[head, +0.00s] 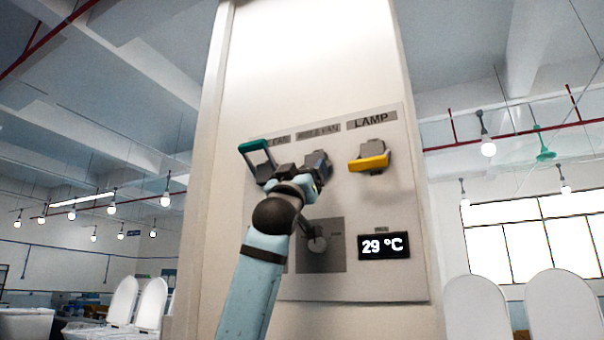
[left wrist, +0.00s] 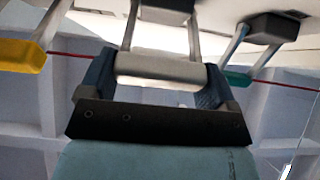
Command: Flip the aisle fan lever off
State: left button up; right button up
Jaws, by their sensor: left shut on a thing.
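The middle lever (head: 317,160) is on the wall panel under a small blurred label that ends in "FAN". Its grey mount shows in the head view, and its handle is mostly hidden behind my gripper. In the left wrist view its pale cylindrical handle (left wrist: 160,69) lies between the two blue-grey fingers. My left gripper (head: 298,172) is shut on this handle; it also shows in the left wrist view (left wrist: 155,78). My right gripper is in neither view.
A green-handled lever (head: 253,145) is close left of my gripper, and a yellow-handled lever (head: 369,162) labelled LAMP is to the right. Below are a grey plate with a knob (head: 317,243), partly behind my arm, and a 29 °C display (head: 384,245).

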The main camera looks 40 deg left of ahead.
pick_arm(q)
jog(key=o, duration=1.1)
jog(key=shift+w, duration=0.1)
jog(key=b+v, duration=0.2)
jog(key=v, duration=1.2)
jog(key=shift+w+b, duration=0.1)
jog(key=shift+b, duration=0.3)
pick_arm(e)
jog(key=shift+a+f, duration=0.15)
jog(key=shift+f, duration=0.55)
pick_arm(q)
jog(key=shift+f, duration=0.1)
